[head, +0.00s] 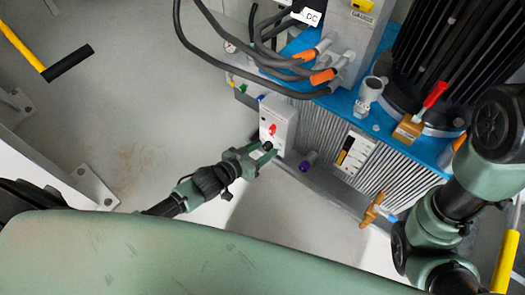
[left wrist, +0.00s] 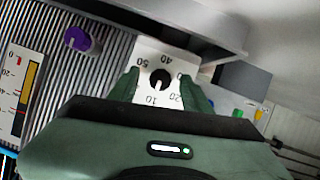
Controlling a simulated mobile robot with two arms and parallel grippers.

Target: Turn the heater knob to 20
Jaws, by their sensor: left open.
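The heater knob (left wrist: 160,78) is a small black round knob on a white dial plate (left wrist: 150,52) with printed numbers 10, 20, 40 and 50. A small pale mark shows at its lower edge, near the 10; its exact reading is hard to tell. In the head view the black knob (head: 268,146) sits low on a light grey box (head: 283,112), below a red knob. My left gripper (head: 268,152) is at the face of this box. In the left wrist view its open fingers (left wrist: 160,90) stand either side of the knob, apparently apart from it.
A purple knob (head: 307,160) sticks out beside the box, next to the ribbed tank (head: 325,135). A brass valve (head: 372,210) and a red-handled valve (head: 432,97) are farther right. Grey cables (head: 240,55) hang above. Floor left of the box is clear.

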